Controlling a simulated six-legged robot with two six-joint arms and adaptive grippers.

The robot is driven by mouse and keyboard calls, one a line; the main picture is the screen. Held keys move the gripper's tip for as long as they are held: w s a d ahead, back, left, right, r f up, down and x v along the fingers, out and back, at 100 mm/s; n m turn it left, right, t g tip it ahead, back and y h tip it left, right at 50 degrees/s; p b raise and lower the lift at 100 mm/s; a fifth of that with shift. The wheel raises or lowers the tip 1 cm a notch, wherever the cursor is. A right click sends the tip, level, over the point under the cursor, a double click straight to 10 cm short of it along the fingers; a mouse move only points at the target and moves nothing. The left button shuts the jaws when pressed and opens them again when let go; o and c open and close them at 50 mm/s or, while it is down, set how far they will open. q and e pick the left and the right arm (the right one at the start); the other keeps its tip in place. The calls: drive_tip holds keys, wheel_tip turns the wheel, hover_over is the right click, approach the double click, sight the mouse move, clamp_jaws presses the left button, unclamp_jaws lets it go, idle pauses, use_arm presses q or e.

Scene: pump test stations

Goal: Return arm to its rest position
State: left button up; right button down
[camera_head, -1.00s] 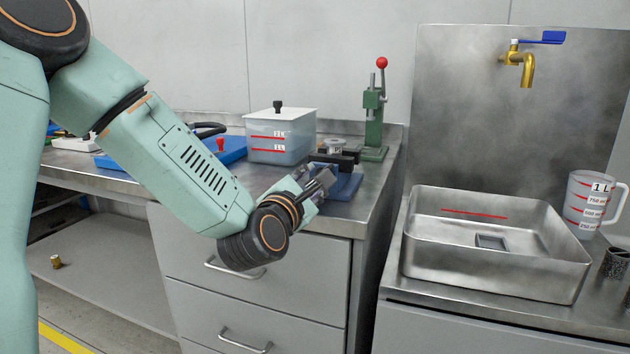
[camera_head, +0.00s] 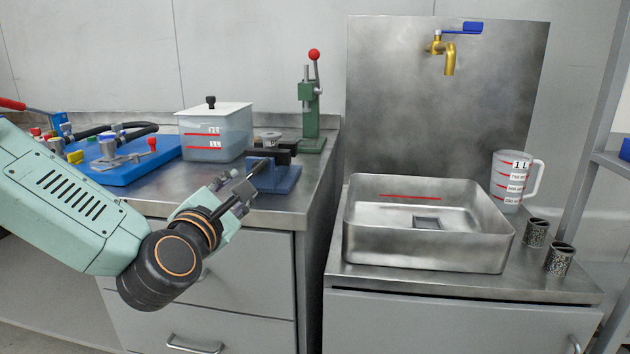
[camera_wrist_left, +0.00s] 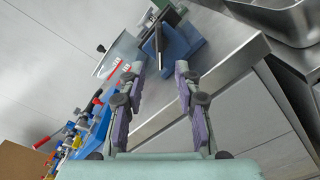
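My left arm enters the head view from the left, bent at a dark wrist joint. Its left gripper (camera_head: 246,180) points up and right, in front of the bench edge near a blue fixture block (camera_head: 275,180). My right arm and gripper are not in view.
The steel bench holds a lidded water tank (camera_head: 215,135), a green lever press (camera_head: 311,110) and a blue board (camera_head: 125,172) with fittings. To the right are a steel basin (camera_head: 430,250), a brass tap (camera_head: 448,55), a measuring jug (camera_head: 508,185) and two dark cups.

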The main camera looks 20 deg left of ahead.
use_arm(q)
drive_tip(key=s+d+f+m+g+h+p, duration=0.2)
drive_tip(key=s+d+f+m+g+h, duration=0.15)
drive_tip(key=f+m, duration=0.6)
drive_tip(key=s+d+f+m+g+h+p, duration=0.15)
drive_tip(key=d+f+m+g, duration=0.3)
drive_tip(key=f+m, duration=0.55)
drive_tip(key=s+d+f+m+g+p, duration=0.1)
drive_tip(key=s+f+m+g, duration=0.3)
drive_tip(key=s, duration=0.9)
drive_tip(key=s+d+f+m+g+p, duration=0.2)
drive_tip(key=s+f+m+g+p, duration=0.2)
drive_tip(key=s+f, duration=0.6)
drive_tip(key=s+m+g, duration=0.1)
drive_tip(key=s, duration=0.3)
drive_tip(key=shift+d+f+y, duration=0.3)
